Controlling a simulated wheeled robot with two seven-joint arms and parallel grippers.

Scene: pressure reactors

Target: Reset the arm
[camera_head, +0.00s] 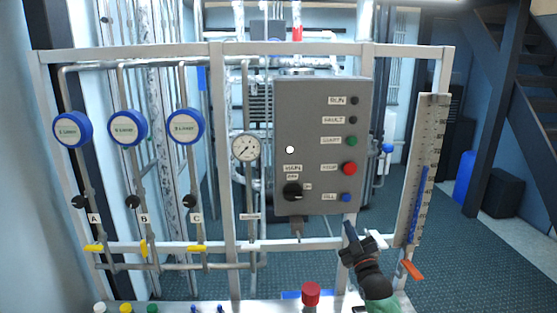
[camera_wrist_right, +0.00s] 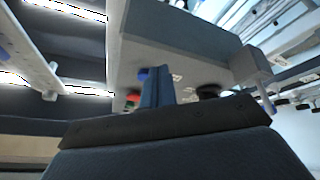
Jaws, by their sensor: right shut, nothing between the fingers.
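My right arm comes up from the bottom right in the head view. Its gripper (camera_head: 350,230) is shut and empty, pointing up just below the grey control box (camera_head: 322,125). In the right wrist view the closed fingers (camera_wrist_right: 157,80) stand in front of the underside and face of the control box (camera_wrist_right: 190,62). Buttons show beside the fingers there, partly covered by them. In the head view the blue FILL button (camera_head: 346,198) is a little above the fingertips. The red STOP button (camera_head: 349,169) and green START button (camera_head: 351,141) sit higher. My left gripper is not in view.
A white frame (camera_head: 140,246) carries three blue-rimmed gauges (camera_head: 127,128), yellow valve handles (camera_head: 144,248) and a dial gauge (camera_head: 246,147). A scale with a blue column (camera_head: 418,190) and an orange handle (camera_head: 412,270) stand right of my gripper. A red cap (camera_head: 311,293) is below left.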

